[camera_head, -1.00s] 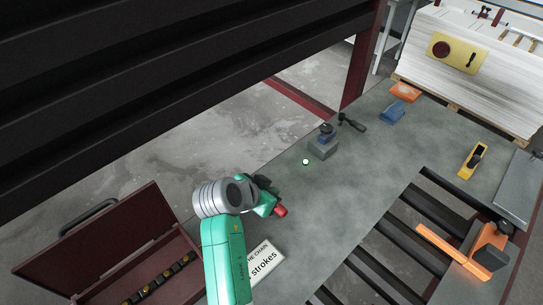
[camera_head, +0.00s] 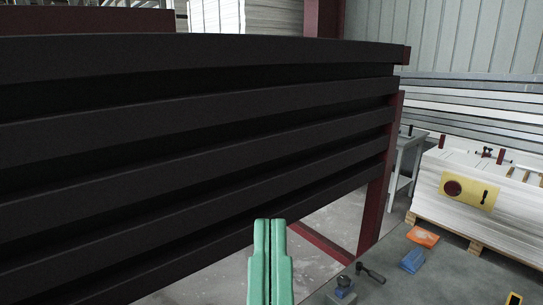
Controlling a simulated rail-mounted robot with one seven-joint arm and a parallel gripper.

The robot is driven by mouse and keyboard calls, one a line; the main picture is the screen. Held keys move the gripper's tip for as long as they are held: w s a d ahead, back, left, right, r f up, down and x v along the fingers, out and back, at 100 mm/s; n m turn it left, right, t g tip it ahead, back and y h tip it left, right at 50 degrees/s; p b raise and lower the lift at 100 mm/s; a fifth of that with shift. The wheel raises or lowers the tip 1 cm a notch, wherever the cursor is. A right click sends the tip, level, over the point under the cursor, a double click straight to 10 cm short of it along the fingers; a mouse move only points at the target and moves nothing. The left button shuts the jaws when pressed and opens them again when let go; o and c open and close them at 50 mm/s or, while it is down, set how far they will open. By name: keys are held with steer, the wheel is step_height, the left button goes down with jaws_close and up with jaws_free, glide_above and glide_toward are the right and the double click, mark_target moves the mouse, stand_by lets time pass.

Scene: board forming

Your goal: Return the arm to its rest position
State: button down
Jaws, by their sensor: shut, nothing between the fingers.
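A green part of my arm (camera_head: 270,262) stands upright at the bottom middle of the head view.
A rack of long dark beams (camera_head: 200,115) fills the left and middle. The grey worktop (camera_head: 430,275) at lower right holds an orange block (camera_head: 423,236), a blue block (camera_head: 412,260) and a dark-handled tool (camera_head: 371,273). A white board stack (camera_head: 470,192) stands behind it.

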step_height(320, 180, up, 31)
steer(key=p, duration=2.6)
steer(key=shift+w, duration=0.25)
steer(key=shift+a, duration=0.1)
steer(key=shift+s, duration=0.1)
